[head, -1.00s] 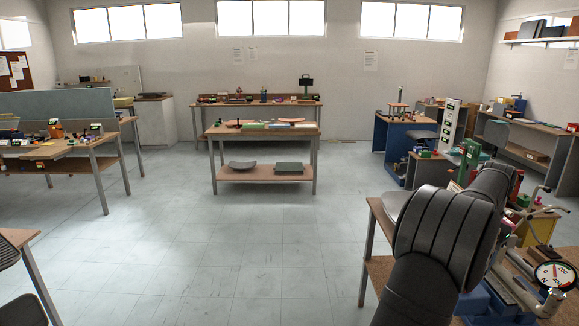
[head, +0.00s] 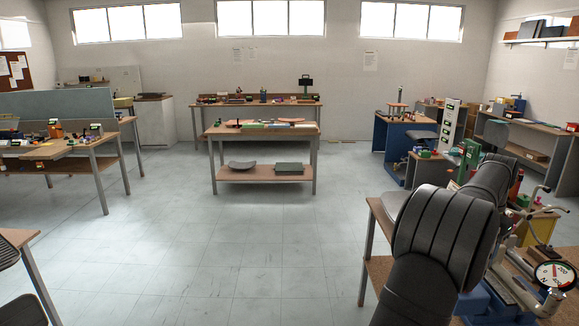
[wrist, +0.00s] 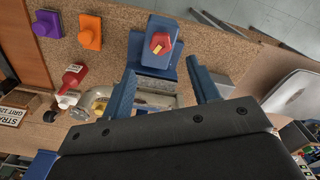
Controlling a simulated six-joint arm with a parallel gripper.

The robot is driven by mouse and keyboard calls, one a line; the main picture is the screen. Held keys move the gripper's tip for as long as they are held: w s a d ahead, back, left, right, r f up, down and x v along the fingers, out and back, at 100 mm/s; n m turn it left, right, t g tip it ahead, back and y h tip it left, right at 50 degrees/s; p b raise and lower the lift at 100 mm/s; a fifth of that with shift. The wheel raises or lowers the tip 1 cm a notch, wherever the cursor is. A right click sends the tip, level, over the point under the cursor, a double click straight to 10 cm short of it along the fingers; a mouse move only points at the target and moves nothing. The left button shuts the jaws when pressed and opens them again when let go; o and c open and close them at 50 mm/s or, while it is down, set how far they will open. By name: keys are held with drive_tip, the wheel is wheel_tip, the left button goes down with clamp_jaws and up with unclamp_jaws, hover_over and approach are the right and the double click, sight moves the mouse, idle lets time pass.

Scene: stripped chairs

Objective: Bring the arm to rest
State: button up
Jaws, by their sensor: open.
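My gripper (wrist: 161,67) shows in the wrist view with its two blue fingers spread apart. Nothing is held between them. Beyond the fingertips, a blue device with a red knob (wrist: 160,42) stands on the speckled brown bench top (wrist: 110,70). I cannot tell whether the fingers touch anything. In the head view, my black arm (head: 435,235) reaches over the bench at the lower right. My gripper cannot be made out there.
A red-capped bottle (wrist: 73,76), a purple block (wrist: 47,24) and an orange block (wrist: 90,31) are on the bench left of my gripper. A round dial gauge (head: 555,275) is at the lower right. The middle floor (head: 240,240) is clear.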

wheel_tip(320, 180, down, 10)
drive_tip(key=shift+r, duration=0.15)
drive_tip(key=n, duration=0.6)
drive_tip(key=shift+s+d+r, duration=0.1)
drive_tip(key=n, duration=0.6)
drive_tip(key=shift+d, duration=0.15)
idle(0.5)
drive_tip(key=m, duration=0.5)
drive_tip(key=shift+m, duration=0.4)
drive_tip(key=shift+a+m, duration=0.2)
drive_tip(key=shift+m, duration=1.4)
